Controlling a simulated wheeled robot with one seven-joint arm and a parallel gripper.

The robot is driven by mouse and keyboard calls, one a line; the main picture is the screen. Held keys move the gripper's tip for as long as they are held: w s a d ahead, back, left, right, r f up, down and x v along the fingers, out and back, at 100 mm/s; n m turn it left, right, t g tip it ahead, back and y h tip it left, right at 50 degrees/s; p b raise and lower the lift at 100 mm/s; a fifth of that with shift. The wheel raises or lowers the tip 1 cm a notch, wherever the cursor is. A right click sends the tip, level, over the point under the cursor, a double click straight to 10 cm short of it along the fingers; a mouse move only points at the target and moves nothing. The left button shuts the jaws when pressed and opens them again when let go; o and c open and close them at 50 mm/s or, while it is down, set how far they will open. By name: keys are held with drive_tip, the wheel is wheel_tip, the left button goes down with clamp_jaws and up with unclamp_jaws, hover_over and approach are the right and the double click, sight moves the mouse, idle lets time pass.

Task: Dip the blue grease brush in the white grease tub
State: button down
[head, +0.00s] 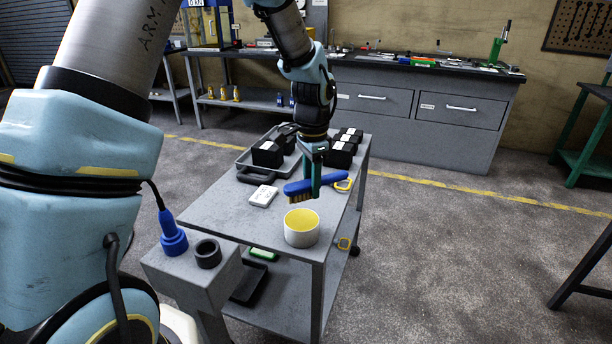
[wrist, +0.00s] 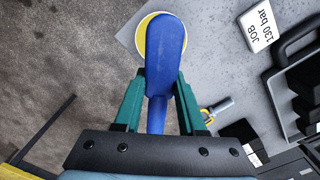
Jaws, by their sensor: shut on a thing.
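My gripper (head: 317,180) is shut on the blue grease brush (head: 301,187) and holds it above the trolley top. In the wrist view the blue brush (wrist: 165,55) runs between the green fingers of my gripper (wrist: 158,100). Its tan bristles point down in the head view, at the left end of the brush. The white grease tub (head: 301,232), with yellow grease inside, stands near the front corner of the trolley top. The brush is above and behind the tub, apart from it in the head view. In the wrist view the brush covers most of the tub (wrist: 143,28).
The grey trolley (head: 215,207) carries a white card (head: 262,195) reading "JOB 130 bar" in the wrist view, a yellow-ringed tool (head: 343,184), black blocks (head: 341,155) and an open grey case (head: 255,158). A grey workbench (head: 420,110) stands behind.

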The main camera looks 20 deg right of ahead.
sight(311, 217)
drive_tip(key=shift+f+b, duration=2.15)
drive_tip(key=shift+f, duration=0.75)
drive_tip(key=shift+s+f, duration=0.1)
drive_tip(key=shift+f, duration=0.5)
drive_tip(key=shift+r, duration=0.15)
drive_tip(key=shift+r+p, duration=2.65)
drive_tip(key=shift+r, duration=0.85)
drive_tip(key=shift+f, duration=0.1)
